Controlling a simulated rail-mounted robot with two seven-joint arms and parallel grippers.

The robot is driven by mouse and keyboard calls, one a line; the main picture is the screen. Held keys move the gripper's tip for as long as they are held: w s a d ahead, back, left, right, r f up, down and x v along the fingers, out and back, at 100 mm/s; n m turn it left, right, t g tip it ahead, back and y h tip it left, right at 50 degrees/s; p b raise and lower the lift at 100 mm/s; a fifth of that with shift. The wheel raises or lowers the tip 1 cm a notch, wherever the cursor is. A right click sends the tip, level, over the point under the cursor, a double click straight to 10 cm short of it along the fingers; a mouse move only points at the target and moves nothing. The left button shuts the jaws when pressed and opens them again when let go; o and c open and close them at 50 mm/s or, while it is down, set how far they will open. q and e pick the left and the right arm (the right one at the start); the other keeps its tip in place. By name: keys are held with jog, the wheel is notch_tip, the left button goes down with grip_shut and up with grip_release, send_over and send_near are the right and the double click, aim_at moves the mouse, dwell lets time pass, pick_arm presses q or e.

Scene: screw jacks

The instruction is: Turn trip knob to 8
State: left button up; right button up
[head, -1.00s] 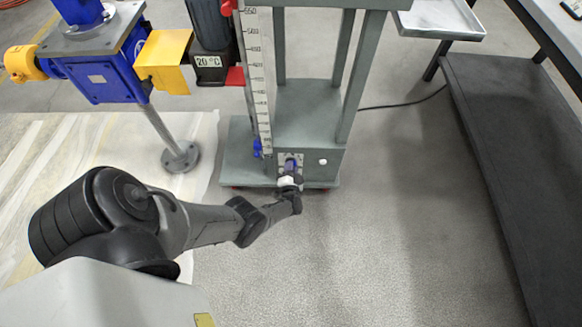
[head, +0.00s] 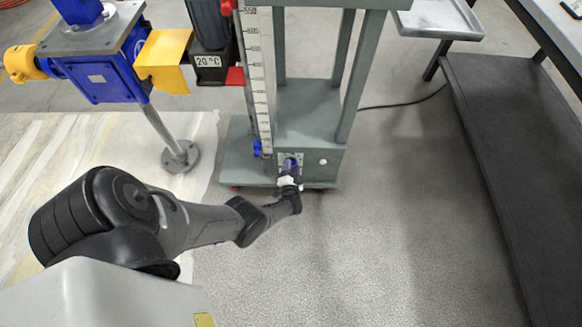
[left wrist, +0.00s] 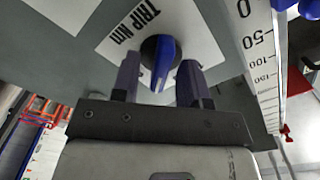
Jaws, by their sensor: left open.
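The trip knob (left wrist: 162,58) is a blue bar handle on a dark round base. It sits on a white plate marked "TRIP Nm" (left wrist: 128,28) in the left wrist view. The numbers around it are not readable, so its setting cannot be told. My left gripper (left wrist: 159,68) is open, with one dark finger on each side of the handle and visible gaps between. In the head view my left gripper (head: 288,180) is at the low front panel of the grey-green stand (head: 318,138). My right gripper is not in view.
A vertical white scale (head: 262,75) runs up the stand beside the knob panel. A small white button (head: 322,161) is on the panel's right. A blue screw jack (head: 100,75) stands at left. Open floor lies right of the stand, up to a dark low shelf (head: 510,150).

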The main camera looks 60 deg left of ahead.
pick_arm(q)
jog(key=p+v, duration=0.4)
jog(key=v, duration=1)
jog(key=shift+w+a, duration=0.1)
dwell(0.3)
